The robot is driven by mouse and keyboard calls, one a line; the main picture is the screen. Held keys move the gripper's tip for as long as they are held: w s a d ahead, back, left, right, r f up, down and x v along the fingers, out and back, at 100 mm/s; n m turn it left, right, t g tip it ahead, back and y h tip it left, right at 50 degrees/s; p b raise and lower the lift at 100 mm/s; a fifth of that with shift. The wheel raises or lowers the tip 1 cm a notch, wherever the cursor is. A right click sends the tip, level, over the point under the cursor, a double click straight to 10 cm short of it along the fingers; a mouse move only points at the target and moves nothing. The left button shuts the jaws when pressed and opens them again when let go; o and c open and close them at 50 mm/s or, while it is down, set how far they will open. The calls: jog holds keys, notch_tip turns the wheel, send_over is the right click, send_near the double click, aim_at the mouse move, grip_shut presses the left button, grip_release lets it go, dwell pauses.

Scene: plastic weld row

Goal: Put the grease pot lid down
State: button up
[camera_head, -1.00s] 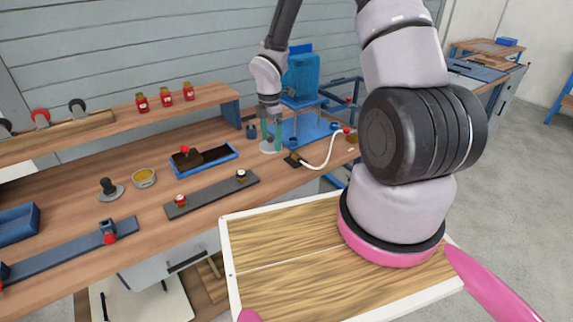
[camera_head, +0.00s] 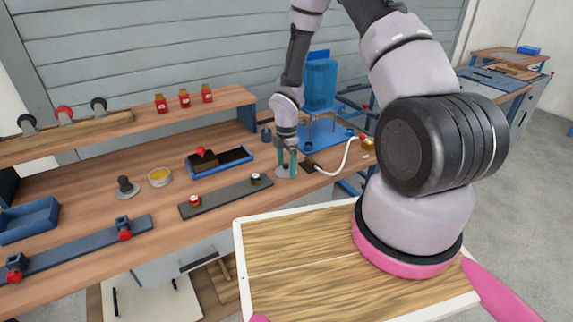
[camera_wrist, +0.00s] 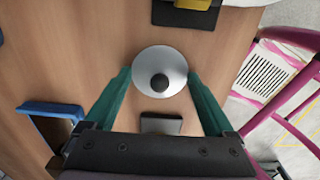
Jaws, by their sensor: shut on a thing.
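The grease pot lid, a light grey disc with a round black knob, (camera_wrist: 160,84) lies between the green fingers of my gripper (camera_wrist: 160,75) in the wrist view. The fingers are shut on it, one on each side. In the head view the lid (camera_head: 286,172) shows under my gripper (camera_head: 287,158), low over the workbench (camera_head: 225,222) near its right end. I cannot tell whether it touches the bench top. An open round pot with yellow content (camera_head: 160,177) stands farther left. Beside it is a grey disc with a dark upright knob (camera_head: 125,188).
A small black block (camera_head: 309,164) with a white cable is close right of the lid. A blue tray (camera_head: 222,161) and a dark bar with knobs (camera_head: 226,196) lie to the left. A blue stand (camera_head: 320,135) is behind. Some bare bench surrounds the lid.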

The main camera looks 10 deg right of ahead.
jog(key=o, duration=1)
jog(key=shift+o, duration=0.2)
notch_tip(320, 180, up, 12)
jog(key=shift+r, duration=0.2)
jog(key=s+d+r+m+t, duration=0.15)
jog(key=r+m, duration=0.25)
jog(key=r, duration=0.4)
jog(key=s+d+r+m+t, duration=0.1)
jog(key=s+d+r+m, duration=0.1)
jog(key=r+m, duration=0.35)
jog(key=s+d+r+m+t, duration=0.1)
jog(key=s+d+r+m, duration=0.15)
jog(key=r, duration=0.65)
jog(key=s+r+m+t+y, duration=0.2)
jog(key=s+r+m+t, duration=0.1)
jog(key=s+r+m, duration=1)
jog(key=s+r, duration=0.1)
jog(key=s, duration=0.2)
jog(key=shift+s+a+r+m+t, duration=0.25)
jog(key=shift+m+t, duration=0.1)
jog(key=shift+m, duration=0.05)
